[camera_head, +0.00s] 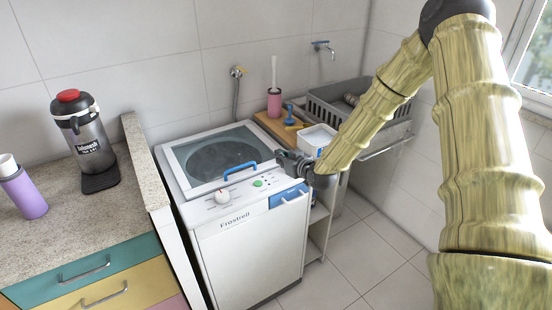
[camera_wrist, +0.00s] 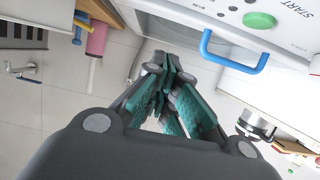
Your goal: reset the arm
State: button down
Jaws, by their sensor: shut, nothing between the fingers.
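My gripper (camera_head: 285,158) is at the right front edge of the washing machine (camera_head: 250,238), by its control panel, with my arm reaching in from the right. The wrist view shows the teal finger pads of my gripper (camera_wrist: 168,68) close together at the tips, with nothing between them. The machine's blue lid handle (camera_wrist: 232,52) is just beyond the fingers on the right in that view. I cannot tell whether the fingers touch the machine.
A white basin (camera_head: 318,138) and a wooden board (camera_head: 283,130) with a pink brush holder (camera_head: 274,103) stand behind my gripper. A grey crate (camera_head: 350,106) sits at the sink. A granite counter (camera_head: 60,222) holds a coffee maker (camera_head: 88,150) and a purple bottle (camera_head: 25,195). Floor (camera_head: 365,262) is clear at right.

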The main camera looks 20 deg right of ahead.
jog(key=shift+v, duration=1.55)
jog(key=s+a+f+m+g, duration=0.1)
jog(key=s+a+f+g, duration=0.35)
jog(key=s+f, duration=0.6)
jog(key=s+a+f+g, duration=0.3)
jog(key=s+a+f, duration=0.3)
jog(key=s+f, duration=0.45)
jog(key=s+a+f+g, duration=0.1)
jog(key=s+f+g, duration=0.1)
jog(key=s, duration=0.7)
jog(key=s+a+f+g+h, duration=0.1)
jog(key=s+a+f+g, duration=0.1)
jog(key=s+f, duration=0.3)
jog(key=s+a+f+g, duration=0.1)
jog(key=s+f, duration=0.3)
jog(key=s, duration=0.9)
jog(key=shift+s+a+m+g+h, duration=0.3)
jog(key=shift+m+g+h, duration=0.1)
jog(key=shift+g, duration=0.45)
jog(key=shift+f, duration=0.15)
